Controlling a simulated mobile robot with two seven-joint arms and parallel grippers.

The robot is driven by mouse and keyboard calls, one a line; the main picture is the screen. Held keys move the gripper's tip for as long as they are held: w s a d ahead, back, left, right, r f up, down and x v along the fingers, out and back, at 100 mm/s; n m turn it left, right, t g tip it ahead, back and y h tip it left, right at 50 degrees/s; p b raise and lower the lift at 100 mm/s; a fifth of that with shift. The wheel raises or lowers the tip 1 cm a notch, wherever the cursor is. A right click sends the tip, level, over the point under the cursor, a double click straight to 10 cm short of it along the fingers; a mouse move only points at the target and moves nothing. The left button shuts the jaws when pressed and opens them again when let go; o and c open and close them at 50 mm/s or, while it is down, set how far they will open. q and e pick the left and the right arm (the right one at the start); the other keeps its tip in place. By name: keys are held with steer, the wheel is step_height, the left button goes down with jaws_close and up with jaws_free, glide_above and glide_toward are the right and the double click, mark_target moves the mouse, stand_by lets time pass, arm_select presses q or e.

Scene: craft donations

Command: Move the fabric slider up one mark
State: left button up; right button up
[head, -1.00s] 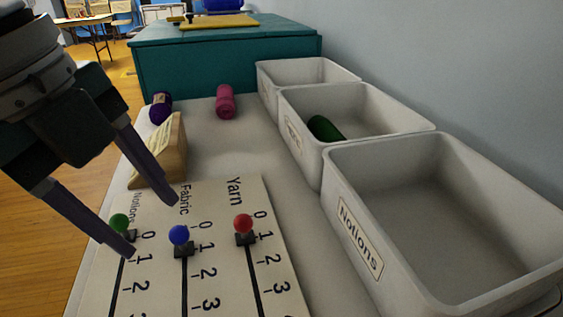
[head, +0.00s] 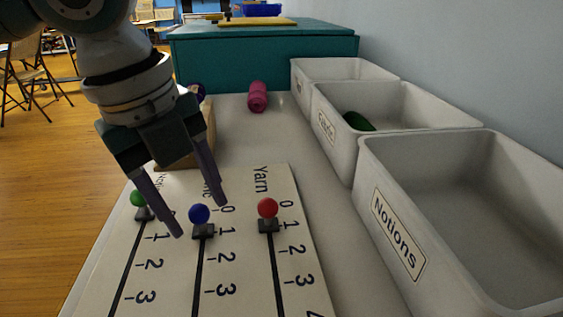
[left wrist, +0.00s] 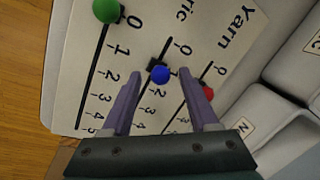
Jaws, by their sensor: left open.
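The slider board (head: 235,285) has three slots labelled Notions, Fabric and Yarn. The blue Fabric knob (head: 199,214) sits on a dark base beside the 1 mark. The red Yarn knob (head: 267,207) is also near 1, and the green Notions knob (head: 138,198) is near 0. My left gripper (head: 200,220) is open, with a fingertip to either side of the blue knob. In the left wrist view the blue knob (left wrist: 160,75) shows between the open fingers; I cannot tell whether they touch it. The Fabric label is partly hidden behind a finger. My right gripper is not in view.
White bins line the right side, the nearest labelled Notions (head: 398,235); the middle one holds a dark green item (head: 357,121). A pink roll (head: 257,96) lies behind the board. A wooden block (head: 203,143) stands behind my left gripper. A teal chest (head: 265,62) is at the back.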

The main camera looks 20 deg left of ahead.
arm_select(q)
steer(key=shift+f, duration=0.1)
jaws_close()
stand_by(0.5)
stand_by(0.9)
